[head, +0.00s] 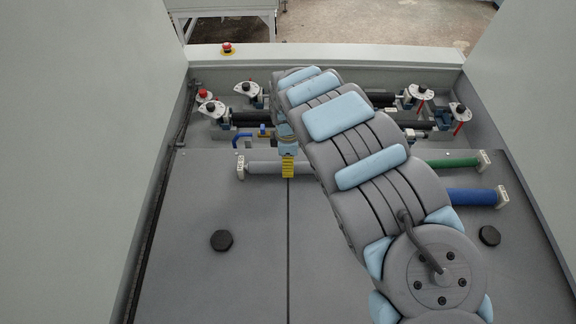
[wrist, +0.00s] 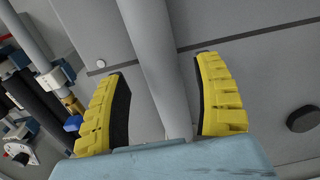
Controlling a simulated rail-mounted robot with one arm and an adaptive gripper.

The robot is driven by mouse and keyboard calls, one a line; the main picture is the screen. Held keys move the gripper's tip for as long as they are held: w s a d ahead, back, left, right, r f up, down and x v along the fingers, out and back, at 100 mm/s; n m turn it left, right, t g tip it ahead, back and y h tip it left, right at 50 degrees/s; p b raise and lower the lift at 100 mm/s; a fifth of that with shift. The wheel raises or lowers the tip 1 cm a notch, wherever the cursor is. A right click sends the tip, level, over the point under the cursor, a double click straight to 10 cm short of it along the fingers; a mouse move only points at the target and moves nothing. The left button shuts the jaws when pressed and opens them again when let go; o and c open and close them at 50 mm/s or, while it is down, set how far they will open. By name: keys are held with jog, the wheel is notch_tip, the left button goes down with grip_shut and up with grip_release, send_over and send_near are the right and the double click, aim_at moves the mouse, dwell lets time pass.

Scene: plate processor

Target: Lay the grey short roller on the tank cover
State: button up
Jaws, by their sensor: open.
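A grey roller (head: 262,168) with a white end block (head: 241,167) lies crosswise at the far part of the grey tank cover (head: 235,285). Its right part is hidden behind my arm in the head view. My gripper (head: 288,168) is at the roller, its yellow fingers pointing down. In the wrist view the roller (wrist: 160,65) runs between the two open fingers (wrist: 168,95), with a gap on each side. The cover (wrist: 250,85) shows behind it.
A green roller (head: 455,163) and a blue roller (head: 472,197) lie at the right, partly behind my arm. Black knobs (head: 222,240) (head: 489,235) stand on the cover. Beyond its far edge are black rollers (head: 325,118) and red-handled blocks. High grey walls flank both sides.

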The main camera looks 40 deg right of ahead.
notch_tip(320, 180, up, 8)
jog(key=shift+r+p, duration=0.25)
jog(key=shift+p, duration=1)
